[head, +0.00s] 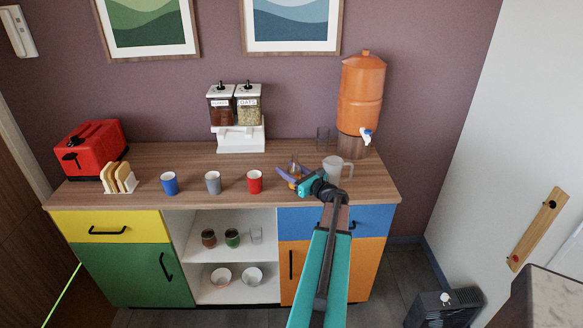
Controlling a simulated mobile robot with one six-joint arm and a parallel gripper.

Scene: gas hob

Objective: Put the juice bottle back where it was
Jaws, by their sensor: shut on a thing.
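My gripper (291,180) is over the right part of the sideboard top. The fingers and wrist hide much of the bottle. I cannot tell whether its base touches the wooden top (225,180) or is a little above it.
Red (255,182), grey (213,183) and blue (169,184) cups stand left.

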